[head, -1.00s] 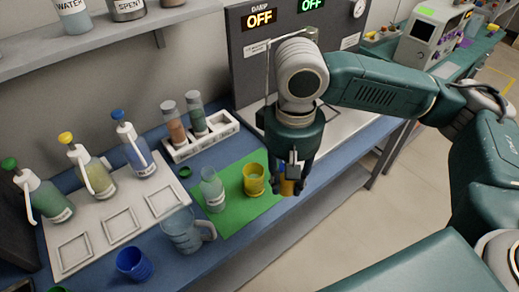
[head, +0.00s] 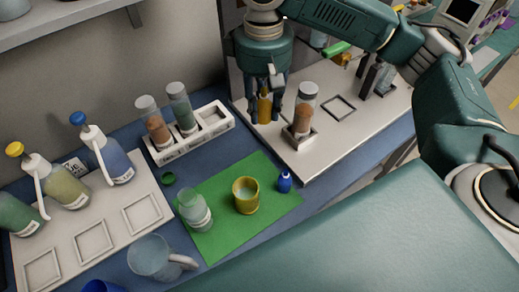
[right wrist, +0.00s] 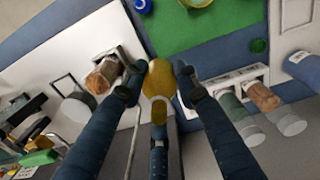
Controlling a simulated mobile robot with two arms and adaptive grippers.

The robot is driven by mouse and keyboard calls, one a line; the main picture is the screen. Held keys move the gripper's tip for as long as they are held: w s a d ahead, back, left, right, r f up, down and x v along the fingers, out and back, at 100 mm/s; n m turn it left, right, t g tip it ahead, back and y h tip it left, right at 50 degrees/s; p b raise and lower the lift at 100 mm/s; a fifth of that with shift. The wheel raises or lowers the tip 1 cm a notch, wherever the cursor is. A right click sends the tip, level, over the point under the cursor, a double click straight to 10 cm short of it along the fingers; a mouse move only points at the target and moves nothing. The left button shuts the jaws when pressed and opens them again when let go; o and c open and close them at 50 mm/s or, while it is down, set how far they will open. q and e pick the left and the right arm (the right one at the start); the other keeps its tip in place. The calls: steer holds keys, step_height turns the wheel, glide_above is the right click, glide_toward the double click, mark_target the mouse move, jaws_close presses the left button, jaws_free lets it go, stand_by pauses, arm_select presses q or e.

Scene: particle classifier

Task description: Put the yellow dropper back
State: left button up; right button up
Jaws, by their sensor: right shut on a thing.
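My right gripper (head: 265,100) is shut on the yellow dropper (head: 264,108), which hangs between its fingers over the back left part of the white platform, left of a brown-filled jar. In the right wrist view the yellow dropper (right wrist: 160,78) shows between the fingertips. I cannot tell whether its lower end touches anything. My left gripper is not in view.
The brown-filled jar (head: 305,108) stands in a square holder on the white platform (head: 330,148), close to my right gripper. A white rack (head: 215,118) with two jars is to the left. A clear bottle (head: 195,210) and a clear jug (head: 152,257) stand nearer the front.

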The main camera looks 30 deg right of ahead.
mark_target(262, 163)
steer(key=shift+w+d+f, duration=0.1)
steer(key=shift+w+f, duration=0.1)
steer(key=shift+f, duration=0.15)
step_height(262, 163, down, 14)
arm_select(q)
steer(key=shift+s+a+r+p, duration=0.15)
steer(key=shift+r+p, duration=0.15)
steer(key=shift+p, duration=0.05)
arm_select(e)
steer(key=shift+f, duration=2.65)
steer(key=shift+f, duration=0.1)
steer(key=o, duration=1.1)
steer(key=shift+o, duration=0.2)
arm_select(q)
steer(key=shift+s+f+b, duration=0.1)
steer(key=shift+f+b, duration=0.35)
arm_select(e)
step_height(262, 163, up, 12)
